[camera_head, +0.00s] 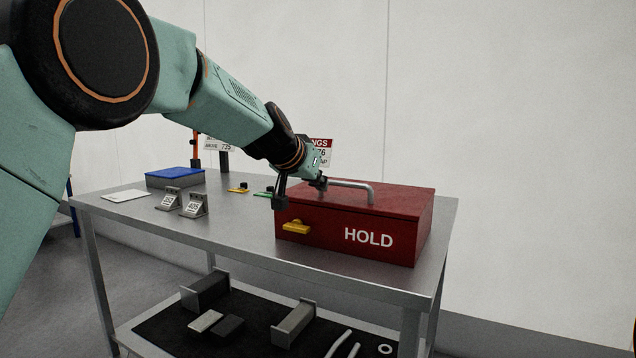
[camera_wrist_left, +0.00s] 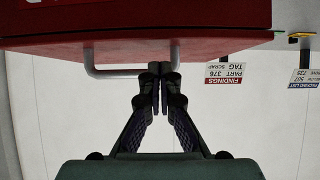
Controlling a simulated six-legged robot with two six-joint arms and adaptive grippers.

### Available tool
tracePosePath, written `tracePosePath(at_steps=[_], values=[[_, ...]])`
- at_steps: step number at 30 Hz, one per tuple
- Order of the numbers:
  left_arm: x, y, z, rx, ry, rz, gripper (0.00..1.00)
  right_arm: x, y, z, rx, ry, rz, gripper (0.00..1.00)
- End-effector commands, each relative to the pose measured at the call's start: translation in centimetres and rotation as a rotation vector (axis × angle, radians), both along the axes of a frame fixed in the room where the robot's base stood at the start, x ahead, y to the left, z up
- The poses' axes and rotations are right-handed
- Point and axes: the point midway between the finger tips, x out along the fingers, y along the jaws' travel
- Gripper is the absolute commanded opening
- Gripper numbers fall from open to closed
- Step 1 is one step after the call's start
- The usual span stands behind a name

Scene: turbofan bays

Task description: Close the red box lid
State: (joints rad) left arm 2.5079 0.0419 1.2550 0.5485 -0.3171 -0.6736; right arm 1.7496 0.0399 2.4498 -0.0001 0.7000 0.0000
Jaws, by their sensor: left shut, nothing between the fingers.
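The red box (camera_head: 347,236), marked HOLD, stands on the right end of the metal table. Its red lid (camera_head: 400,198) lies flat on top, with no gap visible from the head. A grey bar handle (camera_head: 355,186) is on the lid; it also shows in the left wrist view (camera_wrist_left: 110,73). A yellow latch (camera_head: 295,227) is on the box front. My left gripper (camera_head: 319,183) is shut and empty at the handle's left end. In the wrist view its fingertips (camera_wrist_left: 160,72) overlap the handle; contact is unclear. My right gripper is out of view.
On the table (camera_head: 240,222) are a blue-lidded box (camera_head: 175,177), two numbered tags (camera_head: 194,205), a white card (camera_head: 125,195) and small yellow and green pieces. A findings sign (camera_head: 321,150) stands behind the red box. The lower shelf holds grey parts. The table's front-left is clear.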

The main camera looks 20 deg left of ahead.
Motion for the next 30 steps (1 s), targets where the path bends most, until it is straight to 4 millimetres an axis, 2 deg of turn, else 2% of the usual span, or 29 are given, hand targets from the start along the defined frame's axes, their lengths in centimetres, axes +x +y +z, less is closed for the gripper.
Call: tracePosePath(at_steps=[3, 12, 25, 30], values=[[0.1, -0.1, -0.9, 0.001, 0.000, -0.001, 0.00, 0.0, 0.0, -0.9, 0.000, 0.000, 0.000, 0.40], [0.3, -0.1, -1.4, 0.001, -0.001, -0.001, 0.00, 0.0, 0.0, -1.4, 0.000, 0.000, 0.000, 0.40], [0.2, -0.1, -1.3, 0.000, -0.001, 0.000, 0.00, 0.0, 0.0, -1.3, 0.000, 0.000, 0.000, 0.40], [0.1, 0.0, -0.2, 0.001, -0.001, 0.002, 0.00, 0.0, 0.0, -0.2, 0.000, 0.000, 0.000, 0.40]])
